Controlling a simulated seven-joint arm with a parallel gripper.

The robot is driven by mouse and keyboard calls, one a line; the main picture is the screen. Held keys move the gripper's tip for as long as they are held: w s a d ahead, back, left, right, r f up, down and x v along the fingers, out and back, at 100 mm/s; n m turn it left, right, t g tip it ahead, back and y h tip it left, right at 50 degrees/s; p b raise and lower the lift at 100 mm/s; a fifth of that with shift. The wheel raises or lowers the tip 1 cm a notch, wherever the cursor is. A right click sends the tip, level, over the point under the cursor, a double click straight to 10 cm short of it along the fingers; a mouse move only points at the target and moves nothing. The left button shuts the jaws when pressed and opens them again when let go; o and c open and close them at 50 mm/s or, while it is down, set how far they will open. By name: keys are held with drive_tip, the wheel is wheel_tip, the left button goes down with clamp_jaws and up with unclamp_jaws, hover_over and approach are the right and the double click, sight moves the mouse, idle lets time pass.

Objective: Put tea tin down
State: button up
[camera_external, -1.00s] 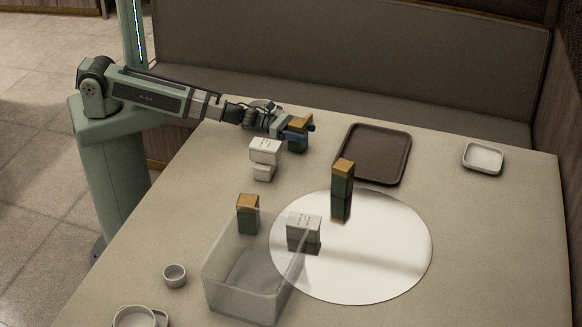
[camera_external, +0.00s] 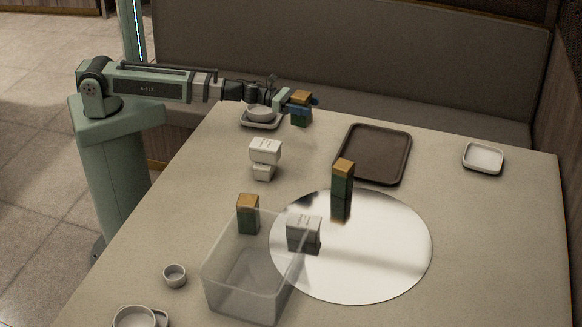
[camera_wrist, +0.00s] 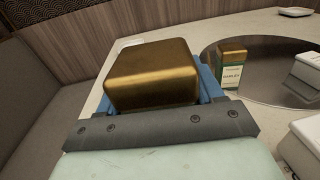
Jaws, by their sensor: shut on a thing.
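The tea tin has a green body and a gold lid. It is in my gripper (camera_external: 300,104), over the far edge of the table in the external view; the exact gap below it is hard to judge. In the wrist view the tin's gold lid (camera_wrist: 152,72) fills the middle, with my blue fingers (camera_wrist: 155,95) on either side, shut on it. A similar green and gold tin (camera_external: 342,179) stands on the round mirror disc (camera_external: 390,255). Another such tin (camera_external: 248,214) stands beside the clear bin (camera_external: 240,290).
A brown tray (camera_external: 375,150) and a small white dish (camera_external: 483,158) lie to the right. Another white box (camera_external: 304,234) stands on the disc. A bowl on a saucer (camera_external: 261,122) is near my gripper. Small cups are in front.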

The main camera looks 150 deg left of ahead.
drive_tip(key=w+a, duration=0.7)
drive_tip(key=a, duration=0.6)
drive_tip(key=m+t+h, duration=0.2)
drive_tip(key=m+h, duration=0.1)
drive_tip(key=h, duration=0.1)
hover_over(377, 157)
drive_tip(key=shift+w+f, duration=0.1)
drive_tip(key=shift+f, duration=4.85)
drive_tip(key=shift+f, duration=0.15)
drive_tip(key=o, duration=1.2)
drive_tip(key=shift+c, duration=0.2)
drive_tip(key=v, duration=1.2)
drive_tip(key=shift+a, duration=0.1)
